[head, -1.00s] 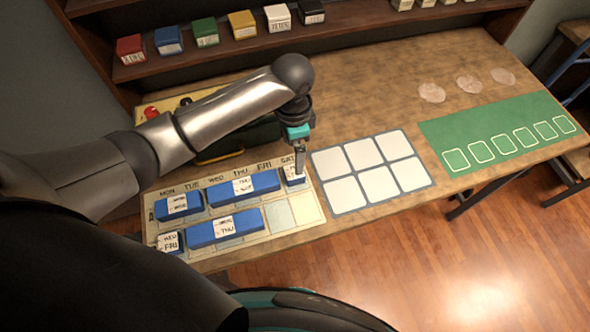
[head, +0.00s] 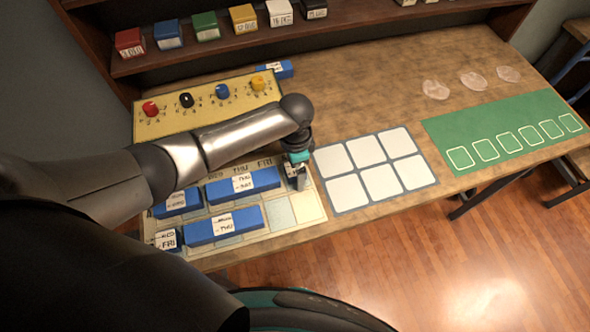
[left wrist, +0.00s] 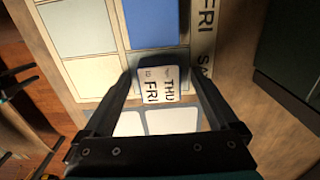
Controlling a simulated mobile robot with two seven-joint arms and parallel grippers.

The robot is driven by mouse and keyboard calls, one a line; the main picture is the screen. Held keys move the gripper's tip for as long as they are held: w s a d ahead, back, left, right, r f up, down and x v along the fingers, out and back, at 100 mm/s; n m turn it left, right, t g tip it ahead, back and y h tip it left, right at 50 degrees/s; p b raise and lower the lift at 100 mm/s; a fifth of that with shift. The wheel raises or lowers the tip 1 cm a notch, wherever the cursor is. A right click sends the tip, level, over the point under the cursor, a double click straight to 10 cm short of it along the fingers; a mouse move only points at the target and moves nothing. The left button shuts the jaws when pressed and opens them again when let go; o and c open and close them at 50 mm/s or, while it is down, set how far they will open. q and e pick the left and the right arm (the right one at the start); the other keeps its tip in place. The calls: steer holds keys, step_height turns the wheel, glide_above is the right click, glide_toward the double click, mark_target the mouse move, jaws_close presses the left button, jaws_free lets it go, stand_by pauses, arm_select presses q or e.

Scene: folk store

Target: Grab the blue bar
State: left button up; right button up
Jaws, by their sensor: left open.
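A board (head: 310,208) marked with weekday columns lies on the table and holds several blue bars with white labels. One long bar (head: 262,181) lies in the upper row, and another long bar (head: 248,219) lies in the row below. Shorter ones lie at the upper left (head: 178,210) and lower left (head: 165,250). My left gripper (head: 298,180) is open over the board's upper right end. In the left wrist view, a small block with a THU/FRI label (left wrist: 157,86) lies between its fingers; its sides are mostly hidden. My right gripper is not in view.
Behind my arm stands a yellow panel (head: 205,98) with knobs, and a further blue piece (head: 285,70) lies behind it. A white-tiled mat (head: 373,168) and a green mat (head: 530,115) lie to the right. Coloured boxes (head: 205,28) stand on the back shelf.

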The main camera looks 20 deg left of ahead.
arm_select(q)
steer(key=c, duration=1.4)
steer(key=shift+r, duration=0.15)
steer(key=shift+c, duration=0.2)
